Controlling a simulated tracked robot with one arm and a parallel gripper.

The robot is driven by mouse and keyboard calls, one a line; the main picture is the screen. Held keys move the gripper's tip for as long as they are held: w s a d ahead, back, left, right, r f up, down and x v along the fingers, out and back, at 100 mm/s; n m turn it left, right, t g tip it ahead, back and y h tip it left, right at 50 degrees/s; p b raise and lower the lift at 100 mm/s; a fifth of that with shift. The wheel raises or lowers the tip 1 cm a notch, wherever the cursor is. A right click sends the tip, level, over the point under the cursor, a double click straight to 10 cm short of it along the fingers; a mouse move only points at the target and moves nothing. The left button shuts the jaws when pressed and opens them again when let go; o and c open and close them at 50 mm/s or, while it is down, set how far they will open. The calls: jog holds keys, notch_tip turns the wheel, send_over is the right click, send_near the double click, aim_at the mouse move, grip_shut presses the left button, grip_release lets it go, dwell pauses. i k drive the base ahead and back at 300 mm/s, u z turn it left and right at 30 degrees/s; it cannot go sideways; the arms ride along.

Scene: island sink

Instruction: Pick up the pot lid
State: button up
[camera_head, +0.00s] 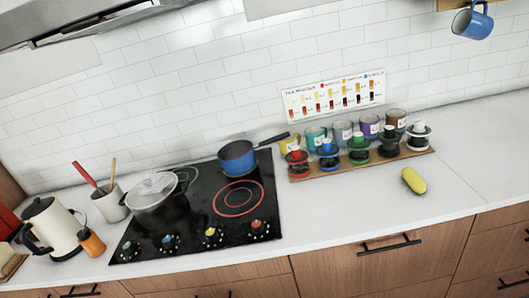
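The pot lid (153,187) is a clear, greyish dome with a knob on top. It sits on a dark pot (168,217) at the left part of the black cooktop (202,235). The lid looks slightly tilted in this slanted view. My gripper does not show in the picture, so its opening and its distance from the lid cannot be seen.
A blue saucepan (238,158) stands behind right on the cooktop. A utensil crock (112,205), white kettle (52,225) and orange jar (91,243) stand left of the pot. A rack of jars (330,170) and a yellow object (413,181) are right. The right counter (490,170) is clear.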

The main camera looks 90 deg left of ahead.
aim_at(134, 202)
jog(key=u, duration=3.1)
jog(key=k, duration=0.95)
jog(key=i, duration=0.95)
jog(key=z, duration=0.05)
